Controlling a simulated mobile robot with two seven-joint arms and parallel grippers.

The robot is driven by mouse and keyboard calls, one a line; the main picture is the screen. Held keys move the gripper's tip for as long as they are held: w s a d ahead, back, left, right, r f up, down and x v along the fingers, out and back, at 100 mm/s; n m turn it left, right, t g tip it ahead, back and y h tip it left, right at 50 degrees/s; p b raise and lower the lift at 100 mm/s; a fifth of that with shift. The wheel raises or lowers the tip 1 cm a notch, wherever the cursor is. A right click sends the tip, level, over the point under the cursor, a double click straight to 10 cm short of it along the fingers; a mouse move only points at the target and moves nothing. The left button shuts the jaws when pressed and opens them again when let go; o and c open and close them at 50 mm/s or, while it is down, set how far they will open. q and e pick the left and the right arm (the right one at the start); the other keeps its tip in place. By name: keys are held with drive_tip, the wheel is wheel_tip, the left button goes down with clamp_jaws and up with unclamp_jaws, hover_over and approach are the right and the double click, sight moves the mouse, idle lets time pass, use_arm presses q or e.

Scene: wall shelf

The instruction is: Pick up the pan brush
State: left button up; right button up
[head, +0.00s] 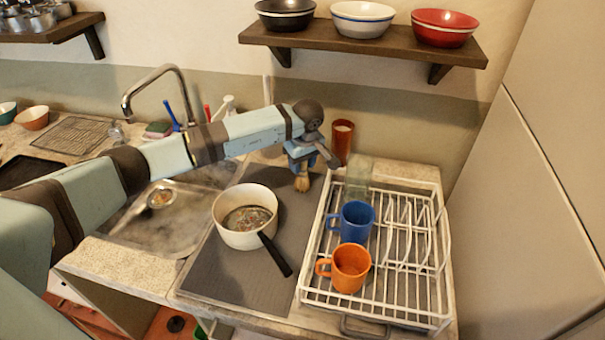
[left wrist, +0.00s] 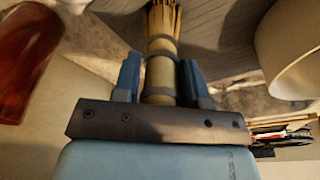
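The pan brush (head: 302,183) has pale straw-like bristles pointing down in the head view, just under my left gripper (head: 303,160). In the left wrist view the brush (left wrist: 161,45) lies between the two blue fingers of my left gripper (left wrist: 160,82), with its bristles pointing away from the palm. The fingers sit close against both sides of its wooden handle, and the palm end of the handle is hidden. I cannot tell whether the bristle tips touch the dark mat (head: 255,285). My right gripper is not in view.
A cream pan (head: 228,232) with a dark handle stands on the mat. To the right, a white dish rack (head: 400,310) holds a blue mug (head: 357,220), an orange mug (head: 351,268) and a glass (head: 358,172). A red-brown cylinder (head: 342,145) stands behind the gripper. A bowl shelf (head: 350,48) hangs above.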

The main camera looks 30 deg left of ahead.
use_arm(q)
drive_tip(key=c, duration=0.5)
drive_tip(key=shift+s+r+b, duration=0.2)
drive_tip(key=shift+r+b, duration=0.1)
drive_tip(key=shift+r, duration=0.05)
drive_tip(key=r, duration=0.5)
drive_tip(key=r+b, duration=0.1)
drive_tip(key=r, duration=0.5)
drive_tip(key=shift+s+d, duration=0.1)
drive_tip(key=shift+s, duration=0.1)
drive_tip(key=shift+s+d+f+b, duration=0.1)
drive_tip(key=shift+s+d+b, duration=0.55)
drive_tip(key=shift+s, duration=2.45)
drive_tip(key=shift+s+d+r+b, duration=0.2)
drive_tip(key=shift+s+d, duration=0.75)
drive_tip(key=shift+s, duration=2.15)
drive_tip(key=shift+s+d+f+b, duration=0.2)
drive_tip(key=shift+s+d+b, duration=0.45)
drive_tip(key=shift+s, duration=2.45)
drive_tip(key=shift+d, duration=0.2)
